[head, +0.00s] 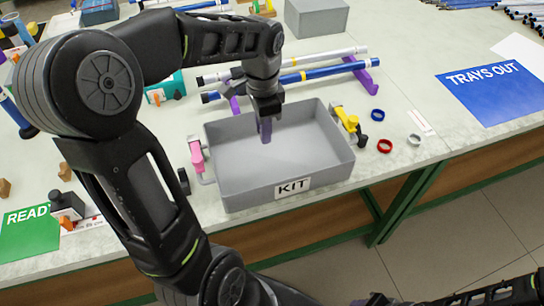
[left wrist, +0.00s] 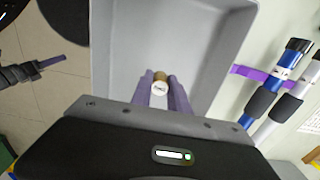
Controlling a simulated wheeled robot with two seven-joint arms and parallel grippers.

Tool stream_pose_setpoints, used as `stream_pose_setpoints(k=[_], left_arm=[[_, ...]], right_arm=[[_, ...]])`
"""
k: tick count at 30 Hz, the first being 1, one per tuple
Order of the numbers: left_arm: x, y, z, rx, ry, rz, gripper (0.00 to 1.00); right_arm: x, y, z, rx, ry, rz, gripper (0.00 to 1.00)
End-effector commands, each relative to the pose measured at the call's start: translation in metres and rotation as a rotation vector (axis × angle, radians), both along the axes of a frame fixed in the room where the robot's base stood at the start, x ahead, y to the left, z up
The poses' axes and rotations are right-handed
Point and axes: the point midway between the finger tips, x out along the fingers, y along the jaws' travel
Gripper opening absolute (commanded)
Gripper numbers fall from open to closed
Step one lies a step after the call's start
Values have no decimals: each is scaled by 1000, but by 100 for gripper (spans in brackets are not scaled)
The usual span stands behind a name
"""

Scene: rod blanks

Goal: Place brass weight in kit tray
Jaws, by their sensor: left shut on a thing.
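The kit tray (head: 245,197) is a grey open box labelled KIT at the bench's front edge; its inside looks empty in the head view. My left gripper (head: 265,130) points down over the tray, its purple fingers within the tray's outline. In the left wrist view the left gripper (left wrist: 160,88) is shut on the brass weight (left wrist: 161,84), a small round piece with a pale marked top, with the tray (left wrist: 125,45) behind it. The weight is hidden in the head view. My right gripper (left wrist: 48,63) shows at the left of the wrist view, over the floor; its jaw opening is unclear.
A pink clamp (head: 197,155) and a yellow clamp (head: 347,120) flank the tray. Blue and white rods (head: 290,78) lie on purple supports behind it. Red (head: 385,146), blue and white rings lie to the right. A blue TRAYS OUT mat (head: 490,92) is farther right.

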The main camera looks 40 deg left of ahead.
Motion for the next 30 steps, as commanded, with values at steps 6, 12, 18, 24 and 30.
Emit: stream_pose_setpoints(k=[6,12,18,24,30], left_arm=[[-1,0,-39,-1,4,0,0],[0,0,-55,-1,1,1,0],[0,0,-55,0,0,1,0],[-1,0,-72,-1,3,0,0],[0,0,-92,-1,1,1,0]], right_arm=[[0,0,1,0,0,0,36],[0,0,2,0,0,0,36],[0,0,1,0,0,0,36],[0,0,2,0,0,0,36],[0,0,3,0,0,0,36]])
